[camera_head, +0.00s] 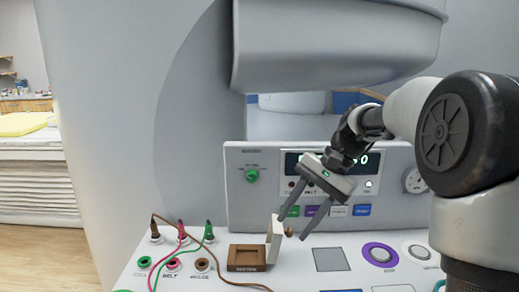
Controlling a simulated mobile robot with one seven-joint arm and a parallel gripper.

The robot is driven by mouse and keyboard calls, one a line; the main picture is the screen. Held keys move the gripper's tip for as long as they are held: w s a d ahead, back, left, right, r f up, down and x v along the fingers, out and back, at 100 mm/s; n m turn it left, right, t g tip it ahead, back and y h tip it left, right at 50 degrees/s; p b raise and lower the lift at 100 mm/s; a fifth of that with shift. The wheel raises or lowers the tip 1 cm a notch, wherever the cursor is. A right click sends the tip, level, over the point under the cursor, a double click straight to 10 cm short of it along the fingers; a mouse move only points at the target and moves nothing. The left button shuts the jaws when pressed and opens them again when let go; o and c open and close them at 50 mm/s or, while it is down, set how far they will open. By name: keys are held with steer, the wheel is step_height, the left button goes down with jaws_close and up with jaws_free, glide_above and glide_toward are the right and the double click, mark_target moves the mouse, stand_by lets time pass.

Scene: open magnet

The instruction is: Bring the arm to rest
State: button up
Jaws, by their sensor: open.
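My arm (395,110) reaches in from the right over the white console. My gripper (301,229) points down and to the left, with its two fingers spread apart and nothing seen between them. Its fingertips are close to a small upright white panel (274,240) and a small brown knob (289,232) beside it. I cannot tell whether a finger touches either of them. A brown box (240,257) with a label stands just left of the panel, on the console top.
The console top (315,282) holds sockets with green, pink and brown cables (180,240) at left. A purple-ringed button (380,255) is at right. Behind stands an upright control panel (238,205) with a green knob and display. A large grey housing (335,45) overhangs above.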

steer(key=s+d+r+n+t+h, duration=0.1)
steer(key=s+d+n+t+h, duration=0.25)
steer(key=s, duration=0.75)
steer(key=s+d+r+n+t+h, duration=0.1)
steer(key=s+d+n+t+h, duration=0.2)
steer(key=s, duration=0.8)
step_height(320, 180, up, 14)
steer(key=a+p, duration=0.1)
steer(key=p, duration=1.3)
steer(key=shift+a+f+n, duration=0.15)
steer(key=shift+f+n, duration=0.05)
steer(key=shift+n, duration=0.15)
steer(key=shift+s+y, duration=0.1)
steer(key=shift+y, duration=0.15)
steer(key=c, duration=0.3)
steer(key=shift+f, duration=0.1)
steer(key=shift+s, duration=0.1)
